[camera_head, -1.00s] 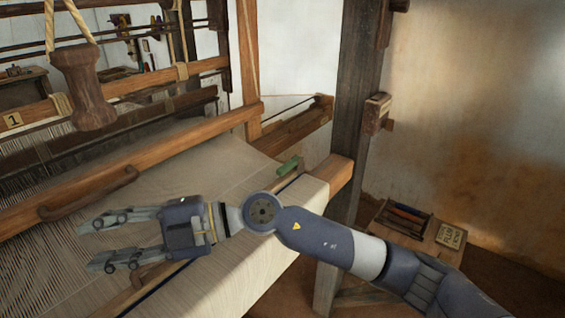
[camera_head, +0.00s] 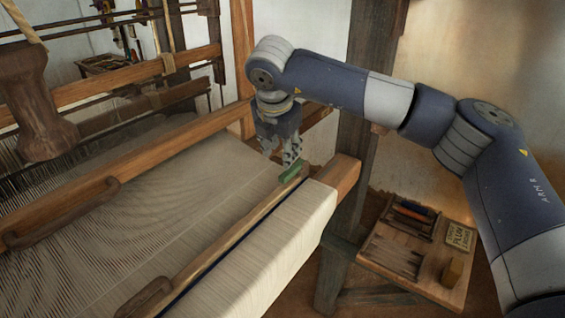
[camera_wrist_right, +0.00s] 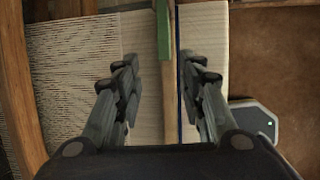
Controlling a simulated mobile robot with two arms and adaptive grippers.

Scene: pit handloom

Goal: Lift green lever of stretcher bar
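The green lever (camera_head: 292,170) lies along the far end of the wooden stretcher bar (camera_head: 235,230), which runs across the cream cloth. My right gripper (camera_head: 284,158) points down just above and behind the lever, with its arm reaching in from the right. In the right wrist view the right gripper (camera_wrist_right: 162,85) has its two fingers apart and nothing between them but the bar and cloth below. The green lever (camera_wrist_right: 163,30) shows there at the top, ahead of the fingertips and roughly centred between them. My left gripper is not in view.
The cloth roll (camera_head: 265,255) lies along the near side of the bar. A wooden beam (camera_head: 130,165) with a dark handle crosses the loom. A wooden post (camera_head: 350,130) stands behind my right arm. A small tool table (camera_head: 440,290) with a yellow sign is at the right.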

